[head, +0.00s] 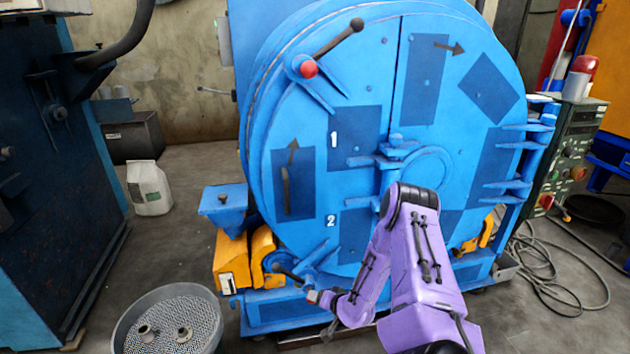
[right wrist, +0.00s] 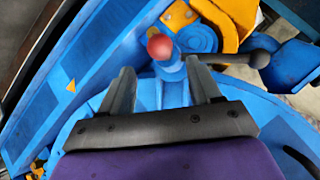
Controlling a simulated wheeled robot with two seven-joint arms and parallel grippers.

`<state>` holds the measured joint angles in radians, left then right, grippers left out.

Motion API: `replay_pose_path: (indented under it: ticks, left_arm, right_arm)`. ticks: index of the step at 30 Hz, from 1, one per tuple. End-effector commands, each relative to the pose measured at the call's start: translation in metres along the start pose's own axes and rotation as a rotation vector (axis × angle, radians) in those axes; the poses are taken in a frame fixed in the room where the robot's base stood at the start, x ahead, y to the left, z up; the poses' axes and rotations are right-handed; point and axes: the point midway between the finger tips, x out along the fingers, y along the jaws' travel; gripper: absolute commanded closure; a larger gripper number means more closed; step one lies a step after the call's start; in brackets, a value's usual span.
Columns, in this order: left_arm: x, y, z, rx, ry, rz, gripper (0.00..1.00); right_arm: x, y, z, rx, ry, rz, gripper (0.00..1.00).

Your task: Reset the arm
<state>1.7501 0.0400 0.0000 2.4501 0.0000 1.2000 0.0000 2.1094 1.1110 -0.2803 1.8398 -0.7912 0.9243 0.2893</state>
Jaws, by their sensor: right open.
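My right arm, purple with black joints, reaches across the lower front of the round blue drum machine (head: 345,110) in the head view. My right gripper (head: 325,300) is low at the left of the door, by the lower latch with a red knob (head: 313,296) and a dark lever (head: 287,273). In the right wrist view the gripper (right wrist: 160,72) is open. Its two grey fingers point toward the red knob (right wrist: 160,46), which shows between and just beyond the tips. The dark lever (right wrist: 235,59) extends to the right. My left gripper is not in view.
An upper latch with a red knob (head: 309,69) sits at the door's top left. A round mesh basket (head: 170,325) stands at lower left. A white bag (head: 150,188) stands on the floor. A control panel (head: 570,150) and loose cables (head: 545,275) are at right.

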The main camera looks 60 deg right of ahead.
Motion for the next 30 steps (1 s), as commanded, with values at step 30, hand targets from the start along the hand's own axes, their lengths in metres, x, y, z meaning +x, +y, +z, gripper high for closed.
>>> replay_pose_path:
  ticks: [30]
  left_arm:
    - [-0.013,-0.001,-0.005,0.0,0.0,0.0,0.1]
  right_arm:
    - [-0.037,0.004,0.005,0.027,0.035,0.058,0.37]
